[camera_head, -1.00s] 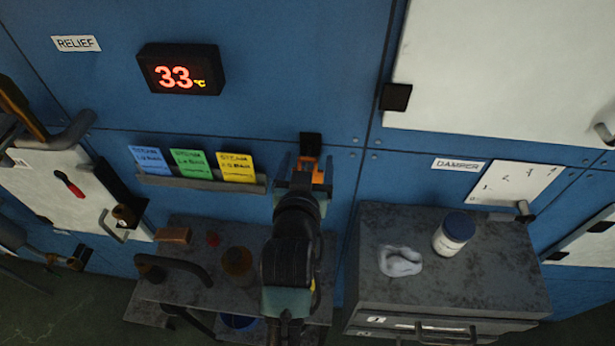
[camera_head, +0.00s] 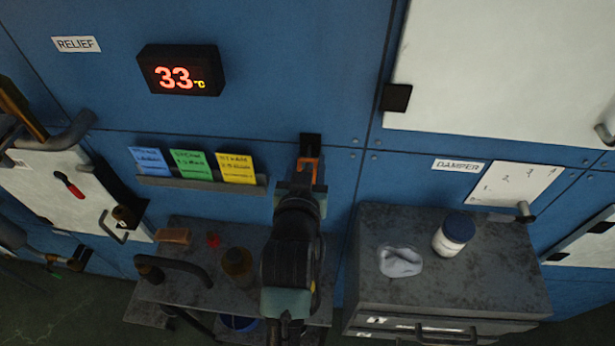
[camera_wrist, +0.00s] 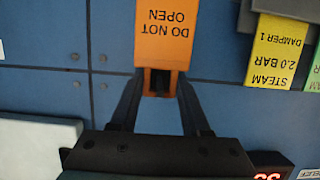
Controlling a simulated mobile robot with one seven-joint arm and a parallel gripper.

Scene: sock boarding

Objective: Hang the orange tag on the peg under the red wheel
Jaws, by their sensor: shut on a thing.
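The orange tag (camera_wrist: 165,35), printed DO NOT OPEN, shows upside down in the wrist view. Its near end, with a dark opening, lies between the fingers of my gripper (camera_wrist: 160,82), which is shut on it. In the head view the tag (camera_head: 308,168) is a small orange patch just below a black block (camera_head: 310,143) on the blue wall. My gripper (camera_head: 307,184) reaches up to it from below, and my arm hides part of it. I cannot tell whether the tag still hangs from the block. The red wheel and its peg are not clearly in view.
A rail (camera_head: 205,184) with blue, green and yellow cards is left of the tag. A cluttered bench (camera_head: 200,292) stands below left.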

